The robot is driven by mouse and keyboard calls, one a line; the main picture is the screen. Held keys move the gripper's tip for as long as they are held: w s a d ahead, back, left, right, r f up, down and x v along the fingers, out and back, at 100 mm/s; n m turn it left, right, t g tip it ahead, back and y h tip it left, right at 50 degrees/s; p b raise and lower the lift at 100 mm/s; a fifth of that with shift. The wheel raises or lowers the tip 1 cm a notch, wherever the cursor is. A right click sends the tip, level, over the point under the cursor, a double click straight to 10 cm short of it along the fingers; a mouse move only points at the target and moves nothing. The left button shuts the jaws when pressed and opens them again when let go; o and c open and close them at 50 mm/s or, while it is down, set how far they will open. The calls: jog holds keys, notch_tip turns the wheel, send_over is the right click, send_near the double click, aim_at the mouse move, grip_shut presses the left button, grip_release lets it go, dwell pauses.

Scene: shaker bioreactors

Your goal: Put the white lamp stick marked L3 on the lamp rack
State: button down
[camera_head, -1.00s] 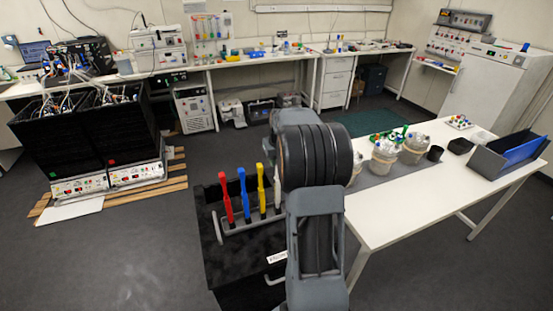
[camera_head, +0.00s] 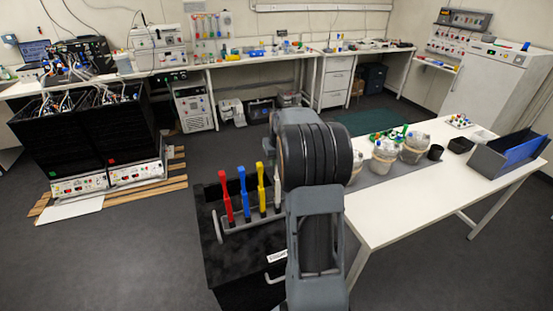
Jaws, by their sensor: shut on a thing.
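The lamp rack (camera_head: 236,227) is a grey bar-like holder on top of a black cabinet, left of my arm. A red stick (camera_head: 227,203), a blue stick (camera_head: 243,190) and a yellow stick (camera_head: 260,187) stand upright in it in a row. A slim white stick (camera_head: 277,188) shows at the right end of this row, right against the edge of my arm. It is upright and partly hidden, and I cannot read a mark on it or tell whether it is seated in the rack. My gripper is hidden behind my arm.
The black cabinet top (camera_head: 235,262) has free room in front of the rack. A white table (camera_head: 390,215) on the right bears several jars, a dark cup (camera_head: 435,152) and a grey-blue bin (camera_head: 508,155). Black boxes (camera_head: 85,140) stand at the left. Open floor lies between.

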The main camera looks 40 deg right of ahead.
jog(key=shift+f+b, duration=0.8)
jog(key=shift+f, duration=0.55)
dwell(1.6)
jog(key=c, duration=0.9)
grip_release()
jog(key=shift+r, duration=0.1)
jog(key=b+v, duration=0.2)
jog(key=v, duration=1.1)
jog(key=shift+r, duration=0.3)
